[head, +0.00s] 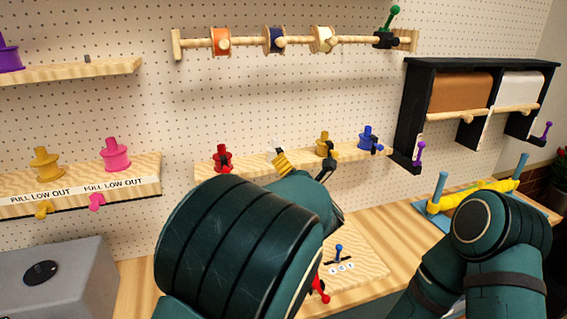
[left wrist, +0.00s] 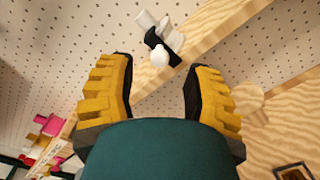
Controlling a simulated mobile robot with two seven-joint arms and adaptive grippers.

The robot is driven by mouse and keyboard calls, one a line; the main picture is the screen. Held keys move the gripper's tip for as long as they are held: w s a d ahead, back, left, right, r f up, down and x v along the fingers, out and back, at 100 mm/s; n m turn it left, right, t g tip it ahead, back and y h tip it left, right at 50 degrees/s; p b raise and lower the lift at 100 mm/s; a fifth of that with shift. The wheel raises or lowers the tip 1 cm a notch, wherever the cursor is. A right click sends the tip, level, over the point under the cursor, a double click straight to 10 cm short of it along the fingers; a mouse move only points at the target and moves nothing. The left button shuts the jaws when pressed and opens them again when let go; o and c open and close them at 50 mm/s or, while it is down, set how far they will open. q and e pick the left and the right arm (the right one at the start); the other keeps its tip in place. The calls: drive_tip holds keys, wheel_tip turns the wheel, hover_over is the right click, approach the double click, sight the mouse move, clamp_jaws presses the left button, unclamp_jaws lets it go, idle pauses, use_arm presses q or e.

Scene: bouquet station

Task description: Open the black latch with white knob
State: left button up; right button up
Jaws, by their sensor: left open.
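The black latch (left wrist: 153,39) with the white knob (left wrist: 159,57) shows in the left wrist view, on a wooden rail next to a white spool-like piece (left wrist: 146,19). In the head view only a small white tip (head: 278,145) shows there, as my left gripper hides most of that spot. My left gripper (head: 306,163) is at the shelf's front, fingers spread. In the left wrist view the yellow-padded fingers (left wrist: 157,72) are apart with nothing between them, and the knob lies just beyond the tips, roughly centred. My right gripper is outside the views.
The shelf (head: 205,168) also holds red (head: 221,158), yellow (head: 324,144) and blue (head: 368,138) pieces with latches. A rod with spools (head: 221,40) hangs above. A black roll holder (head: 412,110) is at right. A board with a blue-knobbed lever (head: 338,252) lies below.

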use_arm(q)
drive_tip(key=shift+x, duration=2)
drive_tip(key=shift+o, duration=0.2)
clamp_jaws()
